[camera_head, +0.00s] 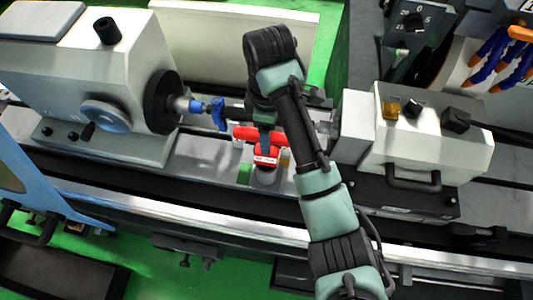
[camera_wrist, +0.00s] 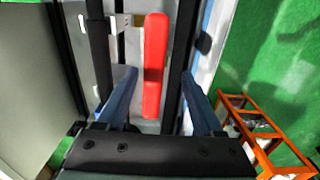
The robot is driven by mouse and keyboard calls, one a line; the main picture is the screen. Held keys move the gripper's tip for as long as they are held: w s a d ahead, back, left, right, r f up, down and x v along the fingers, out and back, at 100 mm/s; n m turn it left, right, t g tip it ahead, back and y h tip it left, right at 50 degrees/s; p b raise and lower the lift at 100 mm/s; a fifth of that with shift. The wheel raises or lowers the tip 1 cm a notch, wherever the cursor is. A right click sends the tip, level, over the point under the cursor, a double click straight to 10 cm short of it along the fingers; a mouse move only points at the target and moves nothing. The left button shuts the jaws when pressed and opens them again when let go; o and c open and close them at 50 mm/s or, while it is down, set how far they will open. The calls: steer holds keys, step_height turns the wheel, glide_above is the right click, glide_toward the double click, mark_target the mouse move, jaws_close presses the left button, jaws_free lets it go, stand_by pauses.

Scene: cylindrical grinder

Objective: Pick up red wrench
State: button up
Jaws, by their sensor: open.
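A long red bar-shaped piece, which I take to be the red wrench (camera_wrist: 154,50), runs lengthwise in the wrist view, its near end lying between my fingers. My gripper (camera_wrist: 159,75) is open, with one blue-grey finger on each side and a gap to the red piece. In the head view my gripper (camera_head: 265,138) hangs over the grinder bed, partly hidden by my arm. Two red parts show beside it: a bar (camera_head: 244,133) and a lower piece with a pale label (camera_head: 265,158). I cannot tell whether they belong together.
The grinder's left headstock (camera_head: 125,85) with a blue clamp (camera_head: 217,114) stands left of my gripper, and the right-hand unit (camera_head: 425,135) stands close on the right. A dark rod (camera_wrist: 98,60) runs beside the red piece. An orange frame (camera_wrist: 262,140) stands over green floor.

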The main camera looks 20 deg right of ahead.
mark_target(266, 158)
steer(key=shift+w+f+b, duration=0.25)
steer(key=shift+f+b, duration=0.5)
steer(key=shift+f, duration=0.25)
steer(key=shift+w+f+b, duration=0.2)
steer(key=shift+f+b, duration=0.55)
steer(key=shift+f, duration=0.2)
steer(key=shift+f+p, duration=0.25)
steer(key=shift+p, duration=0.3)
steer(key=shift+f, duration=0.7)
jaws_close()
steer(key=shift+w+r, duration=0.1)
